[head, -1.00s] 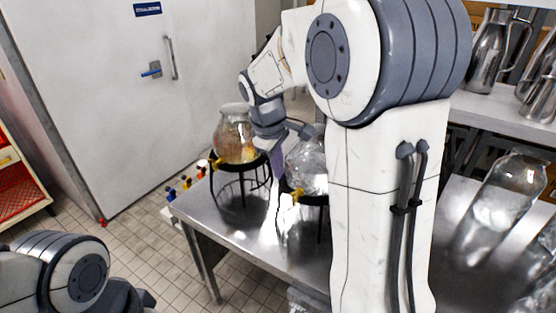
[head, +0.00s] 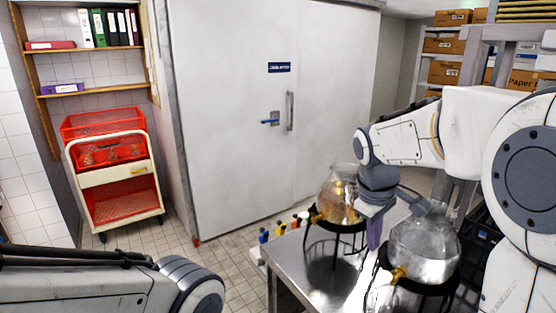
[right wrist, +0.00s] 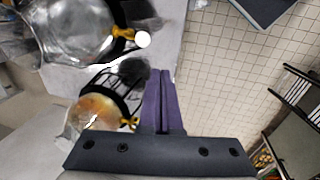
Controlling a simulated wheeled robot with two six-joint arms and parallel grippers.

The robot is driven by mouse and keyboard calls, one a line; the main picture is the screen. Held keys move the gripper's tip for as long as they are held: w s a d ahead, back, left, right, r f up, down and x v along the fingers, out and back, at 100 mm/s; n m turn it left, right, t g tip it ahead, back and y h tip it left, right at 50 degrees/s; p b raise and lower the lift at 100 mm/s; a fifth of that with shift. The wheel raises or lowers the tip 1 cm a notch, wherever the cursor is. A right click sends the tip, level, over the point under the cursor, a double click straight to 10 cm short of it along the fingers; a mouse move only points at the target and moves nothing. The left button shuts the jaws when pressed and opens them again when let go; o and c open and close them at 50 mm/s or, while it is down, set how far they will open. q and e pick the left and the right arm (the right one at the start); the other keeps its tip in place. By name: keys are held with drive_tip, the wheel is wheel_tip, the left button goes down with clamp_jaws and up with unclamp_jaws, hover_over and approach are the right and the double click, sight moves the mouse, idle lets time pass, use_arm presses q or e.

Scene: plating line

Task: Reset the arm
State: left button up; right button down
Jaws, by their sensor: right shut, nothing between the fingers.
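My right arm comes in from the right in the head view. Its gripper (head: 374,232) points down between two glass drink dispensers over the steel table (head: 292,262). In the right wrist view the purple fingers (right wrist: 163,102) are together with nothing between them. The amber-filled dispenser (head: 338,200) stands on a black stand left of the gripper, and it also shows in the wrist view (right wrist: 97,112). The clear dispenser (head: 425,245) stands on a black stand to the right. My left arm shows at the lower left of the head view; its gripper is out of frame.
A white double door (head: 235,130) is behind the table. A cart with red baskets (head: 112,165) stands at the left below shelves of binders. Small colourful bottles (head: 280,230) sit by the table's far edge. Tiled floor (head: 225,265) is clear between cart and table.

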drive_tip(key=s+a+f+n+y+b, duration=0.1)
drive_tip(key=s+a+f+b, duration=0.1)
drive_tip(key=s+a+f, duration=0.4)
drive_tip(key=s+a+f+y+b, duration=0.15)
drive_tip(key=s+a, duration=0.25)
drive_tip(key=a, duration=0.5)
drive_tip(key=s+a+f+b, duration=0.1)
drive_tip(key=s+a+f, duration=0.1)
drive_tip(key=s, duration=0.4)
drive_tip(key=s+a+f+g+b, duration=0.1)
drive_tip(key=s+a+f, duration=0.1)
drive_tip(key=s+f, duration=0.2)
drive_tip(key=s, duration=0.2)
drive_tip(key=shift+s+a+f+y, duration=0.35)
drive_tip(key=shift+s+a, duration=0.05)
